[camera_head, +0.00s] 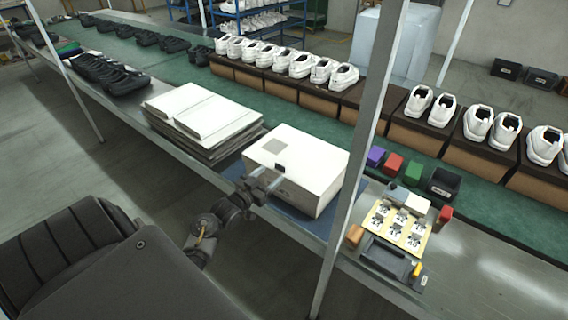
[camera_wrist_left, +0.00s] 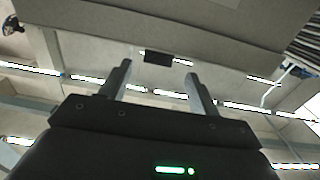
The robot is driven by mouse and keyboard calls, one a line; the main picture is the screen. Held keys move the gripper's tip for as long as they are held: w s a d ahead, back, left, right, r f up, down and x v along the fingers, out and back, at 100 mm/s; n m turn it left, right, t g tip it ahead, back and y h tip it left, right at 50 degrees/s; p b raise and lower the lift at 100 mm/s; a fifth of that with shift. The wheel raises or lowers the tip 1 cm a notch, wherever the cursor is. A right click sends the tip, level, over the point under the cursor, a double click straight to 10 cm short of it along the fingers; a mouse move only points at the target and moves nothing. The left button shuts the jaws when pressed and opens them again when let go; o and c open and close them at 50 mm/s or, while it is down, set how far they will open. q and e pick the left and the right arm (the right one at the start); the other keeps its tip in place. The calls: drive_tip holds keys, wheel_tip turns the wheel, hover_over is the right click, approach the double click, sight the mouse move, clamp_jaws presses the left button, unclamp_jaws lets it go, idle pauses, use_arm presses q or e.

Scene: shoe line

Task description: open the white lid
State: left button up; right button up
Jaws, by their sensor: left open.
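A white box with a closed white lid (camera_head: 308,153) stands on the work surface in the middle of the head view. The lid top has a grey square and a small dark mark near its front edge. My left gripper (camera_head: 266,179) is at the box's near side, fingers pointing at it. In the left wrist view, the box (camera_wrist_left: 220,32) fills the top, with a dark tab (camera_wrist_left: 158,58) on its edge. The open, empty fingers (camera_wrist_left: 158,82) stand below the tab, one to each side. Whether they touch the box cannot be told. My right gripper is not in view.
Stacked flat white sheets (camera_head: 205,112) lie left of the box. A metal post (camera_head: 358,150) rises just right of it. A yellow card tray (camera_head: 396,229) and small coloured blocks (camera_head: 393,163) lie farther right. White shoes (camera_head: 300,64) line the belt behind.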

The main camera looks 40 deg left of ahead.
sight(279, 167)
use_arm(q)
drive_tip(key=w+p, duration=0.1)
drive_tip(key=w, duration=0.5)
drive_tip(key=shift+w, duration=1.05)
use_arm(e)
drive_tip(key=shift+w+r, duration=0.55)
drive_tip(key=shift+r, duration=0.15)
